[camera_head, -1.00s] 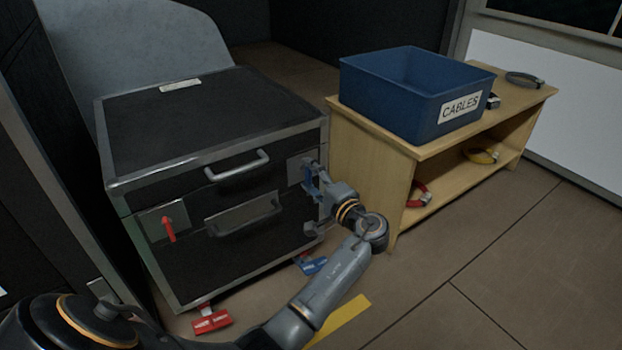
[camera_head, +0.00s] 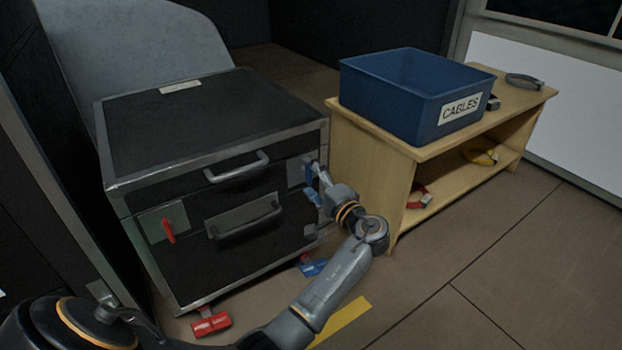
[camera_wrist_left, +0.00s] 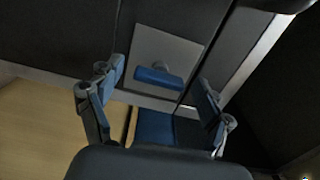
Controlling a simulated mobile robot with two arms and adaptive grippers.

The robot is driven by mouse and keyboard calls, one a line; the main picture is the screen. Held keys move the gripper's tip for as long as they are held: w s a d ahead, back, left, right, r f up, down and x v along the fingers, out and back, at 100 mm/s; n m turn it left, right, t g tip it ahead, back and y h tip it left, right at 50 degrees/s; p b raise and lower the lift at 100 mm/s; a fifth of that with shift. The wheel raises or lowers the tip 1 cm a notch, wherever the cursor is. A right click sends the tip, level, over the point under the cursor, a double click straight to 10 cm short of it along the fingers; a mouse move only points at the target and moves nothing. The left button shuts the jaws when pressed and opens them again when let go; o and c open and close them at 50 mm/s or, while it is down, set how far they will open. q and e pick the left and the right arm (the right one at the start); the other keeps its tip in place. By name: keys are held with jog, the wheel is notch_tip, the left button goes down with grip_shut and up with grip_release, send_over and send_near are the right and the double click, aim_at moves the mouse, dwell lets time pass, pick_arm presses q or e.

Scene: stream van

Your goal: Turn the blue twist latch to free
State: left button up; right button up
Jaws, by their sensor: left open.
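The blue twist latch (camera_wrist_left: 160,77) is a short blue bar on a grey plate (camera_wrist_left: 165,52) in the left wrist view. The plate (camera_head: 294,173) shows at the right end of the black case's front in the head view, where my gripper largely hides the latch. My left gripper (camera_head: 315,182) is open in front of it. In the wrist view its two blue-padded fingers stand on either side of the latch, with visible gaps. I cannot tell how deep the latch sits between them. My right gripper is not in view.
The black case (camera_head: 215,125) has handles and a red latch (camera_head: 168,230) at left. A wooden bench (camera_head: 370,170) with a blue CABLES bin (camera_head: 400,105) stands close on the right. Floor at right is clear.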

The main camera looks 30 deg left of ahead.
pick_arm(q)
jog(key=v, duration=0.7)
jog(key=shift+d, duration=0.3)
